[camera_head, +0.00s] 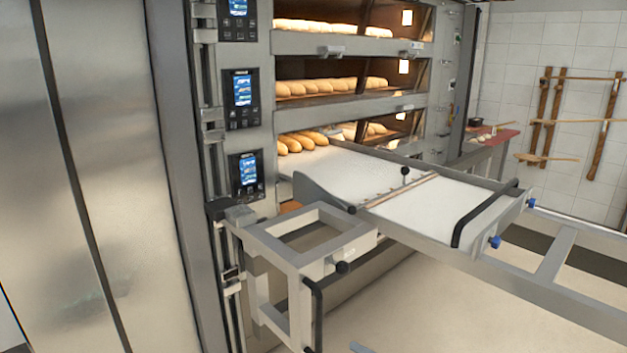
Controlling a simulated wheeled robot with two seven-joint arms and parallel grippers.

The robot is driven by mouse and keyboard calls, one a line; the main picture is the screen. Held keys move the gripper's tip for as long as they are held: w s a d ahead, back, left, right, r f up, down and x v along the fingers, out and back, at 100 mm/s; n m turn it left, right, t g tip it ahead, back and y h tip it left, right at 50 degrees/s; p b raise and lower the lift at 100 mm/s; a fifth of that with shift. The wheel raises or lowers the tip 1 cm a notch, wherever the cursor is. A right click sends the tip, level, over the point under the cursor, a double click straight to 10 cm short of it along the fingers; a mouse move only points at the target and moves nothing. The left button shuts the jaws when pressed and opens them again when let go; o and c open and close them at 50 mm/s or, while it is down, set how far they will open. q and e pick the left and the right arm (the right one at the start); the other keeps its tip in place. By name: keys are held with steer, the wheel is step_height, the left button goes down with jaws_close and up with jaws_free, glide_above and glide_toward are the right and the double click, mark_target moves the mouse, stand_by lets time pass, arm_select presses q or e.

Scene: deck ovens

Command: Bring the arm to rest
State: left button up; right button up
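Neither of my grippers shows in the head view, and no arm can be made out. In front of me stands a deck oven (350,45) with several lit decks of loaves. A loader with a white belt (420,200) reaches into the lowest visible deck opening. Loaves (305,141) lie in that deck at the belt's far end. The belt's near part is bare.
A grey metal frame (300,262) with a black handle (317,310) juts out at the lower middle. The loader's side rail (540,300) runs to the lower right. A steel cabinet (85,180) fills the left. Floor shows beneath the loader.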

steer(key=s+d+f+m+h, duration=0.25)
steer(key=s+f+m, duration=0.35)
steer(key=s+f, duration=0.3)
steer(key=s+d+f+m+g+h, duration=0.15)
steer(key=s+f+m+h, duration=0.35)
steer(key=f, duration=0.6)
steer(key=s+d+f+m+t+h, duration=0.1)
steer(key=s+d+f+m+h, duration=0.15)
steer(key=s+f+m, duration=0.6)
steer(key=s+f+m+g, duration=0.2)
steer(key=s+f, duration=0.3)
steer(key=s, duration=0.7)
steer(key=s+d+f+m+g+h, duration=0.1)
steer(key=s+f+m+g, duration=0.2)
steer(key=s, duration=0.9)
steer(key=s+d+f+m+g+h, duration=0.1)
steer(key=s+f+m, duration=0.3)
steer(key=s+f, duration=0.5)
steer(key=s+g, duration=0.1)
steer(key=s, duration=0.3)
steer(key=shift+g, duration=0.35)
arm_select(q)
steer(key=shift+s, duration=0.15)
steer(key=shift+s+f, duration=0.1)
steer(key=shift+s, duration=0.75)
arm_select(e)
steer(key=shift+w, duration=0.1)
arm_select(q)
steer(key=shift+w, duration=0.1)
